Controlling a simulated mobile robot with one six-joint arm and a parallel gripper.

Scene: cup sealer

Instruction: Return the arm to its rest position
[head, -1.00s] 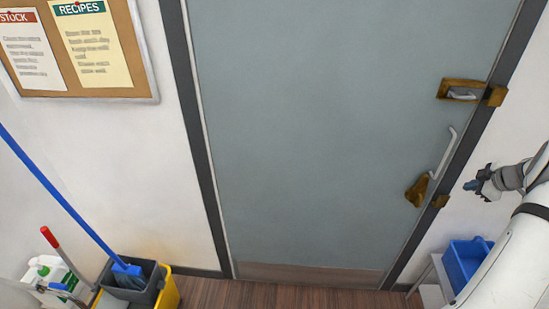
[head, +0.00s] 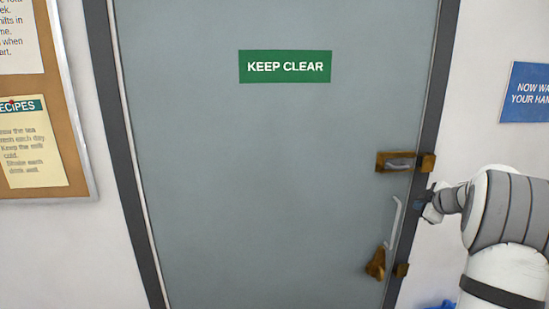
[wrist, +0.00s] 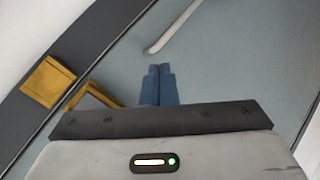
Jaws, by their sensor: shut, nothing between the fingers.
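My gripper (head: 424,207) shows at the right of the head view, at the end of my white and grey arm, in front of the door's right edge. In the wrist view my gripper (wrist: 158,84) has its two blue fingers side by side and closed, with nothing between them. Behind the fingers is the grey door (wrist: 225,60). I cannot tell how far the fingers are from the door.
The grey door (head: 250,190) has a green KEEP CLEAR sign (head: 285,67), a pale handle (head: 394,222) and brass-coloured fittings (head: 395,161). A cork board (head: 75,150) hangs left. A blue sign (head: 530,92) is on the right wall. A blue bin (head: 440,305) barely shows below.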

